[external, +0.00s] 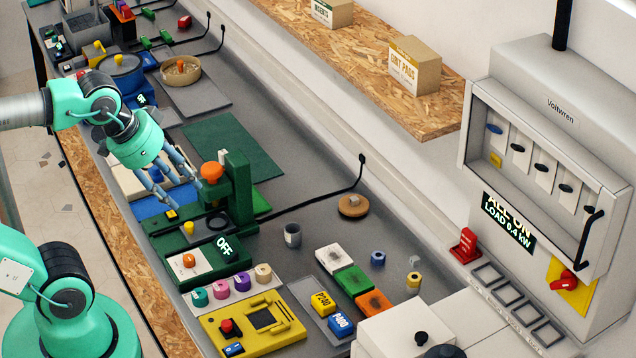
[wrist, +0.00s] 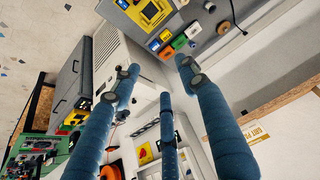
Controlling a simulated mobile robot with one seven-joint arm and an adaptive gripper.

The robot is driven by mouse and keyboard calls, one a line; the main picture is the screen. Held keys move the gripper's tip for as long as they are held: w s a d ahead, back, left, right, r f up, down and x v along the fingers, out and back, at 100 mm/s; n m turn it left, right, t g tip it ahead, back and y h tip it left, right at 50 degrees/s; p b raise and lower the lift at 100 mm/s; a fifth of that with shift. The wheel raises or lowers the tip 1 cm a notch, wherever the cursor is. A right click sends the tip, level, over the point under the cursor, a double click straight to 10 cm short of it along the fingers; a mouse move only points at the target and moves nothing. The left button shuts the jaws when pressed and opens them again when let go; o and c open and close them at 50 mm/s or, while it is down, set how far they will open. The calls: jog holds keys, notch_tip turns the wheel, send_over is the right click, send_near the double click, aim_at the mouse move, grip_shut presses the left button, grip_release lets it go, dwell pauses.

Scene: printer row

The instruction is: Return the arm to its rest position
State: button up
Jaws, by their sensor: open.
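My gripper (external: 178,194) hangs over the left part of the grey bench, in front of the green press (external: 240,190) with the orange knob (external: 211,171). Its blue fingers point down and to the right in the external view. In the wrist view, the fingers of my gripper (wrist: 158,85) are spread apart with nothing between them. My arm reaches in from the left edge, and part of it shows at lower left. I cannot tell whether the fingertips touch the press.
A yellow device (external: 285,312), coloured pegs (external: 220,289) and a grey cup (external: 292,235) stand nearer. A chipboard shelf (external: 330,50) runs along the wall. A large grey cabinet (external: 545,150) stands at right. Bare bench (external: 320,150) lies behind the press.

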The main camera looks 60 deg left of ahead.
notch_tip(320, 180, down, 8)
jog(key=b, duration=0.6)
jog(key=shift+b, duration=0.4)
jog(key=shift+r, duration=0.1)
dwell(0.4)
